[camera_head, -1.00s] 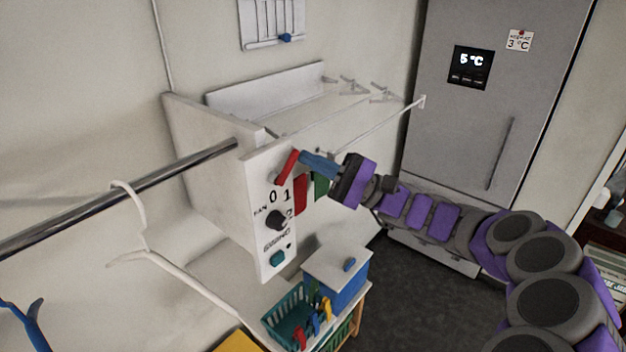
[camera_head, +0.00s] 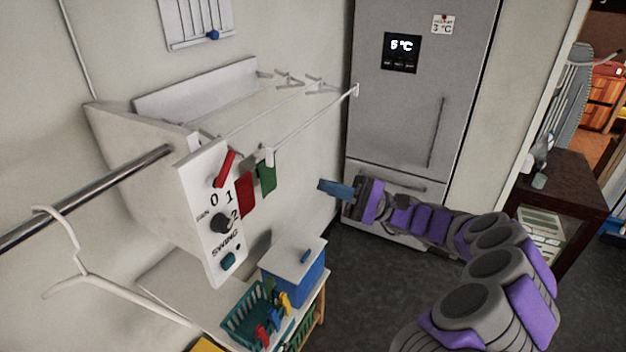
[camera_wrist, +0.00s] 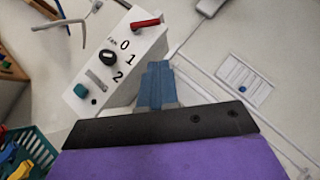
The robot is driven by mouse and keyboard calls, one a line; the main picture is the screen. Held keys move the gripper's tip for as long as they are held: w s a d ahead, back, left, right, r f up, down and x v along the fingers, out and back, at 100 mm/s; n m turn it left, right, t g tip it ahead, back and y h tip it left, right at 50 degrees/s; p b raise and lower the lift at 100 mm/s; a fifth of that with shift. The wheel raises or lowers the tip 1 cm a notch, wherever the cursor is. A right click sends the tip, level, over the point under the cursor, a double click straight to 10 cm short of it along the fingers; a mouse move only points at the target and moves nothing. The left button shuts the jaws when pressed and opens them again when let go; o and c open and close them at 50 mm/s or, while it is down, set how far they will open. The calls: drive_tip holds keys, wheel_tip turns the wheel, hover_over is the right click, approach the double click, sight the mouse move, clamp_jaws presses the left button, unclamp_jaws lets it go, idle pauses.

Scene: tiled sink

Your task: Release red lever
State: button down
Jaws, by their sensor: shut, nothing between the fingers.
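The red lever (camera_head: 224,168) sits at the top of the white control panel (camera_head: 214,256), tilted up to the right. In the wrist view the red lever (camera_wrist: 145,23) shows at the panel's top edge. My gripper (camera_head: 322,186) has blue fingers, shut and empty. In the wrist view my gripper's fingers (camera_wrist: 157,66) point toward the panel's right side and do not touch the lever.
Red cloth (camera_head: 245,195) and green cloth (camera_head: 266,176) hang beside the panel. A black knob (camera_head: 219,222) is below the lever. A teal basket (camera_head: 247,317) and blue box (camera_head: 293,275) stand below. A grey fridge (camera_head: 420,130) is behind. A metal rail (camera_head: 85,197) runs left.

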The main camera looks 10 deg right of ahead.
drive_tip(key=shift+d+f, duration=0.15)
drive_tip(key=shift+d, duration=0.15)
drive_tip(key=shift+a, duration=0.1)
drive_tip(key=shift+m, duration=0.4)
drive_tip(key=a+p, duration=0.1)
drive_tip(key=p, duration=0.1)
drive_tip(key=a+p, duration=0.2)
drive_tip(key=p, duration=0.1)
drive_tip(key=w+a+p, duration=0.1)
drive_tip(key=a+p, duration=0.1)
drive_tip(key=shift+w+a+f, duration=0.1)
drive_tip(key=shift+a+f, duration=0.05)
drive_tip(key=shift+f, duration=0.2)
